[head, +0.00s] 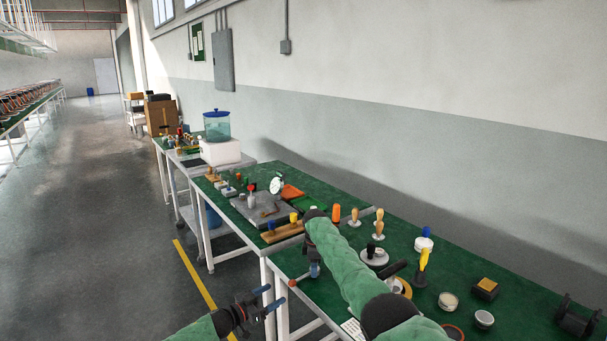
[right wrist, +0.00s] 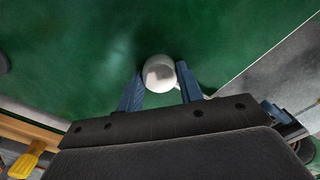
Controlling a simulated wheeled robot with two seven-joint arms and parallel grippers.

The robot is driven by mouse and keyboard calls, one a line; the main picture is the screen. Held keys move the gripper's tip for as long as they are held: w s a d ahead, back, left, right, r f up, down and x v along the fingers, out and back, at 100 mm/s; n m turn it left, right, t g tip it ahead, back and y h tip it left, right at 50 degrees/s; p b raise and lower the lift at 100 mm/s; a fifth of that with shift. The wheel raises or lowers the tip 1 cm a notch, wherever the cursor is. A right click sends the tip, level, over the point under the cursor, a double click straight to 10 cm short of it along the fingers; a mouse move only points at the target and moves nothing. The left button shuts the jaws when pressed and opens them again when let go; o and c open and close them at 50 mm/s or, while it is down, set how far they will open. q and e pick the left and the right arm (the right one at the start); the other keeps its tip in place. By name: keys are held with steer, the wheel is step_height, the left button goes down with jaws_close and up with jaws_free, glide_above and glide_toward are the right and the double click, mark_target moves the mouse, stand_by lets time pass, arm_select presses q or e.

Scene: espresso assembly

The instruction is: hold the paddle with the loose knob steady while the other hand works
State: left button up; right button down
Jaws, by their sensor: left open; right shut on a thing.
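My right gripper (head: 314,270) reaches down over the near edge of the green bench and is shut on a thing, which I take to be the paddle. In the right wrist view a pale, rounded metal part (right wrist: 159,72) sits between its two blue fingers. In the head view a small reddish-brown knob (head: 292,283) shows at the end of a short bar beside the right gripper. My left gripper (head: 276,294) is open and empty, a little left of and below the knob, apart from it. Most of the paddle is too small or hidden to make out.
The green bench (head: 460,290) holds a yellow-handled tool (head: 423,267), a blue-topped white item (head: 424,240), small tins and wooden-handled tampers (head: 378,224). A wooden rack (head: 283,232) and grey mat (head: 262,208) lie farther left. Open floor lies left of the bench.

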arm_select(q)
steer(key=shift+v, duration=1.3)
arm_select(e)
steer(key=c, duration=0.8)
jaws_free()
steer(key=shift+c, duration=0.2)
